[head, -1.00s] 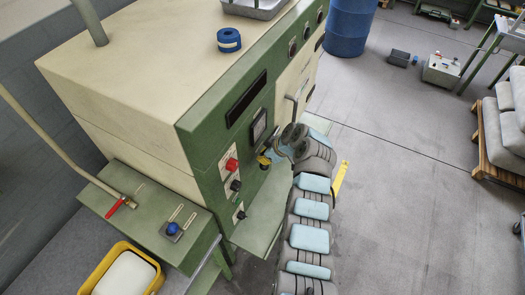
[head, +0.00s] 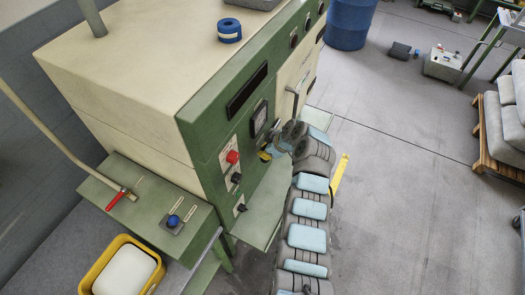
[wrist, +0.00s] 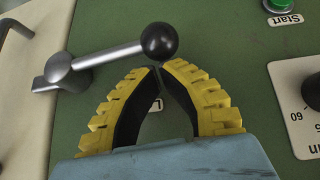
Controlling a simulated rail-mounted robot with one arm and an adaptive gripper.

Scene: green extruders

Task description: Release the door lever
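The door lever (wrist: 108,56) shows in the wrist view as a silver arm with a black ball knob (wrist: 158,41). It runs from a pivot at the left, rising slightly to the right, against the green panel. My gripper (wrist: 160,68) has yellow ribbed fingers with black inner pads. Its tips are together, just below the knob in the picture, with nothing seen between them. I cannot tell whether the tips touch the knob. In the head view my gripper (head: 266,154) is at the machine's green front, and I cannot make out the lever clearly there.
A green Start button (wrist: 279,4) and a dial (wrist: 313,91) are at the right of the wrist view. The head view shows a red button (head: 232,157) on the panel, a green ledge (head: 262,205) below, and open floor at the right.

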